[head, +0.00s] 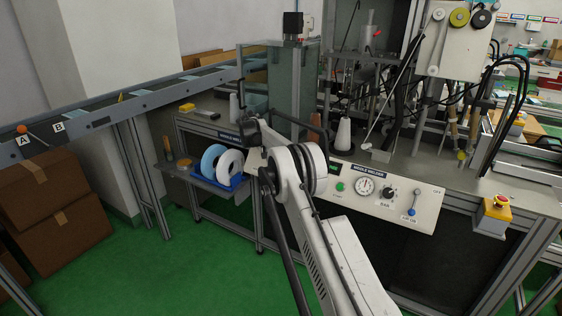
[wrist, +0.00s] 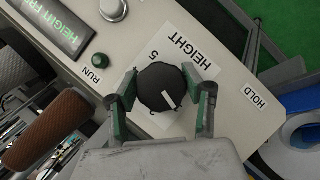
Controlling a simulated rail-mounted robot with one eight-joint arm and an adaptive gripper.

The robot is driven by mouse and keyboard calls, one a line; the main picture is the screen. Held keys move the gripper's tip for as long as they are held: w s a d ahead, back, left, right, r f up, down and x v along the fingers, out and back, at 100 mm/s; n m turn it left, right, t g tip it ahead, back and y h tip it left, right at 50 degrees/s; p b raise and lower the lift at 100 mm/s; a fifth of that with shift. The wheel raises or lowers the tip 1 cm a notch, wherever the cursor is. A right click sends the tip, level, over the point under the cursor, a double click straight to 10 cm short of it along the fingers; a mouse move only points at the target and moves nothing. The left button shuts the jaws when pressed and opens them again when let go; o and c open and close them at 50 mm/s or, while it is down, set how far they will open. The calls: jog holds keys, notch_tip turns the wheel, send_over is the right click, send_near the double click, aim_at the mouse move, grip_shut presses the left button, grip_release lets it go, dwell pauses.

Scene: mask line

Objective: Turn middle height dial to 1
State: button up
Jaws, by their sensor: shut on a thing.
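In the wrist view a round black dial (wrist: 162,86) with a white pointer mark sits on a white scale plate marked HEIGHT (wrist: 192,53). The pointer faces toward the lower right of the picture. A 5 shows above the dial; the other digits are partly covered and hard to read. My gripper (wrist: 160,79) is shut on the dial, one finger on its left side and one on its right. In the head view my arm hides this dial and my fingertips.
The panel also carries a lit display (wrist: 56,24), a RUN label (wrist: 93,75) and a HOLD label (wrist: 255,97). In the head view a gauge (head: 365,186), another black knob (head: 389,193) and a red emergency button (head: 502,201) lie to the right. White and blue rolls (head: 230,163) lie left.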

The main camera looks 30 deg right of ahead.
jog(key=o, duration=1.2)
jog(key=shift+c, duration=0.2)
jog(key=v, duration=1.2)
